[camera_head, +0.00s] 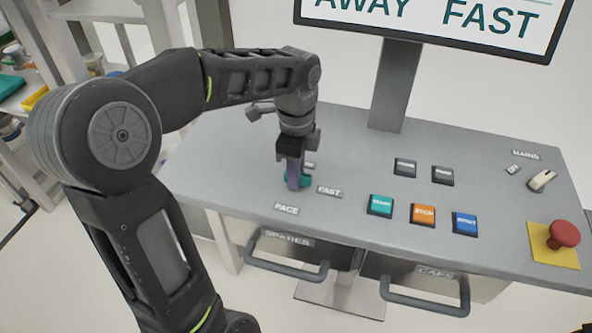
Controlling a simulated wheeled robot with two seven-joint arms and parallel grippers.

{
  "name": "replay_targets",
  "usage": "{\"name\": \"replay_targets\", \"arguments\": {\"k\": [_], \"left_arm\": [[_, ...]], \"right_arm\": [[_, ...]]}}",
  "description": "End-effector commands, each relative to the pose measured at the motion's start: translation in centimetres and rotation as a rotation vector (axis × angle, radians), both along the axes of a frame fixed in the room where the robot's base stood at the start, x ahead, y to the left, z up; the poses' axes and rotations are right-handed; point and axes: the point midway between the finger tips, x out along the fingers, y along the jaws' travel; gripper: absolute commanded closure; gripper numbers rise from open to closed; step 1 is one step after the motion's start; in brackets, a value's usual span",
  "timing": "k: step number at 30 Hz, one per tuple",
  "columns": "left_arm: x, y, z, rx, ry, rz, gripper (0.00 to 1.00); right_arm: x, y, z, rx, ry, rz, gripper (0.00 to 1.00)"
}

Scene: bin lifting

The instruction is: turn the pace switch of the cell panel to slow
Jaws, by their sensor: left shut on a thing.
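The pace switch (304,181) is a small teal knob on the left part of the grey cell panel (340,215). A "PACE" label (286,209) lies in front of it and a "FAST" label (329,191) to its right. Another small label behind it is mostly hidden by my gripper. My left gripper (293,180) points down over the switch and is shut on it. The fingers cover most of the knob, so I cannot tell which way it points. My right gripper is not in view.
A screen (430,22) reading "AWAY FAST" stands behind the panel. Teal (381,205), orange (423,214) and blue (464,223) buttons lie right of the switch. A red emergency button (564,235) and a mains switch (541,180) are at the right. Drawer handles (287,270) protrude in front.

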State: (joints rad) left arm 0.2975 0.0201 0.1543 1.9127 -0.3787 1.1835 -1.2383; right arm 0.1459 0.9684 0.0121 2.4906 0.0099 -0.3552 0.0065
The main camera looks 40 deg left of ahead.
Motion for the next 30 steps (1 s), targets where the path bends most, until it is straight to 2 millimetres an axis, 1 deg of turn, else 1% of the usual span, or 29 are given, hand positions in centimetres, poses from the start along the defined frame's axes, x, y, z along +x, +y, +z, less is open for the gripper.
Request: {"name": "replay_targets", "arguments": {"k": [10,16,23,30], "left_arm": [[0.01,0.00,0.02,0.000,-0.001,0.018,1.00],[0.03,0.01,0.00,0.000,-0.001,0.082,1.00],[0.04,-0.01,-0.02,0.001,-0.002,0.227,1.00],[0.04,0.00,-0.01,0.001,-0.002,0.440,1.00]], "right_arm": [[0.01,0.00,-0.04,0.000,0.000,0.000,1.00],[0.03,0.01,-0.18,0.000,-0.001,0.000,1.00],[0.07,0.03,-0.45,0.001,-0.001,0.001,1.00],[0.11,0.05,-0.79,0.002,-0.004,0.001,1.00]]}}
